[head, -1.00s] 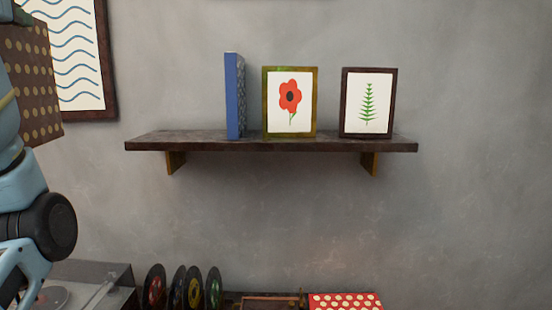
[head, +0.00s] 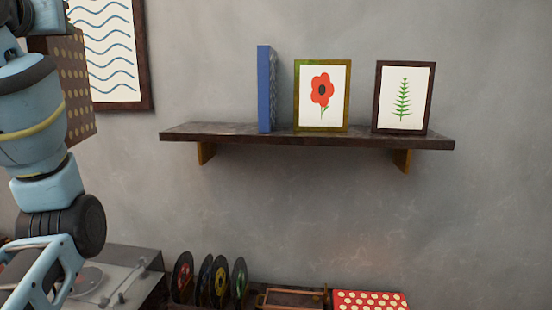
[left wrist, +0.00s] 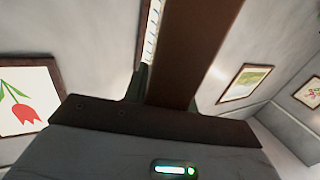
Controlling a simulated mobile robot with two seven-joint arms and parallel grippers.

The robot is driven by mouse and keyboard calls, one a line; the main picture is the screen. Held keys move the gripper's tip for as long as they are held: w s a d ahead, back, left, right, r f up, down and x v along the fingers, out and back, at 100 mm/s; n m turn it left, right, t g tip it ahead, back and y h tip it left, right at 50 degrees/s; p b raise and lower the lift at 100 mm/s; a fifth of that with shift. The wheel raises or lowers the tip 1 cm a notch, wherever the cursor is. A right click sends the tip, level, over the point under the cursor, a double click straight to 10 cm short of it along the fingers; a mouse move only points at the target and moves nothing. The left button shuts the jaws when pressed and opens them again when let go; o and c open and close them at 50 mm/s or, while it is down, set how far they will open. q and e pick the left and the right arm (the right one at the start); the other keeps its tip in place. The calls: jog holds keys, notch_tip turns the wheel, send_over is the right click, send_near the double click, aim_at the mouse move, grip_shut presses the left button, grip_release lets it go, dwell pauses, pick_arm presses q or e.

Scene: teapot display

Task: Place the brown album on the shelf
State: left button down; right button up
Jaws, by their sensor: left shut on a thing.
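The brown album (head: 80,85), dotted with pale spots, is held upright at the left edge of the head view, partly hidden behind my left arm. In the left wrist view, its plain brown side (left wrist: 195,45) stands between the fingers of my left gripper (left wrist: 168,92), which is shut on it. The gripper's fingers are hidden in the head view. The dark wooden shelf (head: 225,134) is on the wall, to the right of the album and apart from it. My right gripper is not in view.
On the shelf stand a blue album (head: 265,90), a red flower picture (head: 321,95) and a green fern picture (head: 403,97). The shelf's left end is bare. Below are a turntable (head: 110,275), several records (head: 220,282) and a red dotted box (head: 370,301). A wave picture (head: 105,50) hangs left.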

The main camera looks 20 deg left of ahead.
pick_arm(q)
jog(key=w+d+f+m+h, duration=0.1)
jog(key=w+d+f, duration=0.2)
jog(key=w+f, duration=0.35)
jog(key=w+d+f+t+h, duration=0.1)
jog(key=w+d+f, duration=0.25)
jog(key=f, duration=0.65)
jog(key=w+d+f+m, duration=0.1)
jog(key=w+d+f, duration=0.2)
jog(key=w+f, duration=0.35)
jog(key=s+d+f+m+t+h, duration=0.15)
jog(key=s+d+f+h, duration=0.3)
jog(key=f, duration=0.55)
jog(key=s+d+f+m+h, duration=0.3)
jog(key=d+f, duration=0.3)
jog(key=f, duration=0.3)
jog(key=s+d+f+m+t+h, duration=0.1)
jog(key=s+d+f+m+h, duration=0.3)
jog(key=f, duration=0.6)
jog(key=d+n+y, duration=0.2)
jog(key=d+n, duration=0.1)
jog(key=d, duration=0.4)
jog(key=shift+w+d+y, duration=0.15)
jog(key=shift+w+y, duration=0.2)
jog(key=shift+w, duration=0.05)
jog(key=shift+r, duration=0.1)
